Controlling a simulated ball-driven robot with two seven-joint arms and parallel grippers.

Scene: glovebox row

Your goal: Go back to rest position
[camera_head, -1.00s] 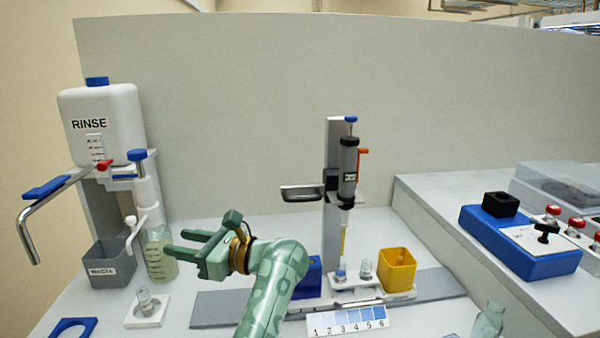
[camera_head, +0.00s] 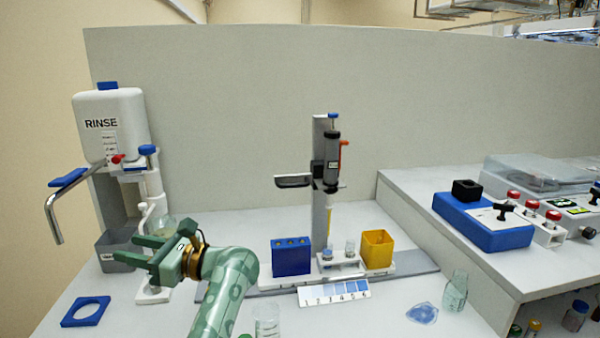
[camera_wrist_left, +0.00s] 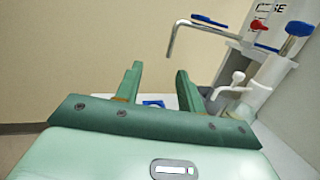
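My left gripper (camera_head: 133,249) is green and hangs over the left part of the bench, in front of the grey waste bin (camera_head: 112,245) and the glass bottle below the rinse station. Its two fingers are spread apart with nothing between them. In the left wrist view the fingers (camera_wrist_left: 158,85) also stand apart and empty, with a bit of blue showing behind them. The gripper hides part of the bottle and of the white holder (camera_head: 152,294). My right gripper is in neither view.
The rinse container (camera_head: 110,125) with its metal lever (camera_head: 54,215) stands at the left. A blue ring-shaped holder (camera_head: 85,311) lies front left. A dispenser stand (camera_head: 320,190), blue block (camera_head: 291,257) and yellow cup (camera_head: 377,249) are mid-bench. A glass bottle (camera_head: 455,291) stands by the raised shelf.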

